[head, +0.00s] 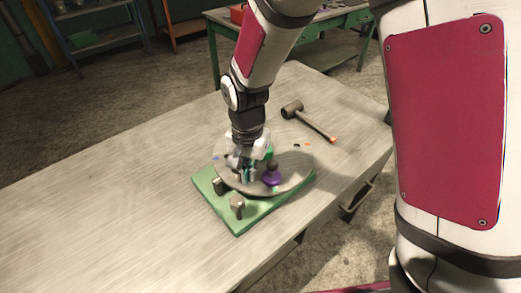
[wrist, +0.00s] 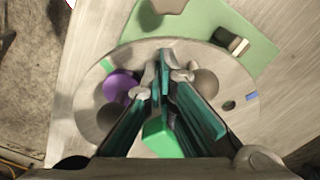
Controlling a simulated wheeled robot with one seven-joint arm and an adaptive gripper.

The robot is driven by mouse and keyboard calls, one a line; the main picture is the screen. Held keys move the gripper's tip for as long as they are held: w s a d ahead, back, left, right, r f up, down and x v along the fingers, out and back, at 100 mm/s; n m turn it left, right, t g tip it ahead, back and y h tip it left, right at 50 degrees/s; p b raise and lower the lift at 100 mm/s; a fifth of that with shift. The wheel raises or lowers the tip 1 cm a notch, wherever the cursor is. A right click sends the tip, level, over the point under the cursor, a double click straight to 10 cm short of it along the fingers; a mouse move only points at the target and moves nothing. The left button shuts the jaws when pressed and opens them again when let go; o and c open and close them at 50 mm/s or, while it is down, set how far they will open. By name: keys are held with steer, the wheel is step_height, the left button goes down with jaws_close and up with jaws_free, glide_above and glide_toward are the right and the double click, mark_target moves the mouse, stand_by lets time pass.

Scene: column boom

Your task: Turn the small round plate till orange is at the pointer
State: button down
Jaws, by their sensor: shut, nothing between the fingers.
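The small round plate (head: 295,170) is grey and lies on a green board (head: 225,218); it also shows in the wrist view (wrist: 88,88). A teal mark (wrist: 107,66) and a blue mark (wrist: 252,97) are at the rim. A purple knob (head: 272,178), a green block (wrist: 157,136) and grey round knobs (wrist: 205,82) stand on the plate. My gripper (head: 246,176) is shut and empty, low over the plate among these pieces. I cannot tell which part is the pointer.
A mallet (head: 310,121) lies behind the plate. The left of the wooden table (head: 100,215) is clear. A green bench (head: 335,22) stands at the back.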

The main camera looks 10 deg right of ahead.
steer(key=shift+w+a, duration=0.1)
steer(key=shift+w+a, duration=0.3)
steer(key=shift+a, duration=0.5)
steer(key=shift+w+a, duration=0.5)
steer(key=shift+a, duration=0.15)
stand_by(0.4)
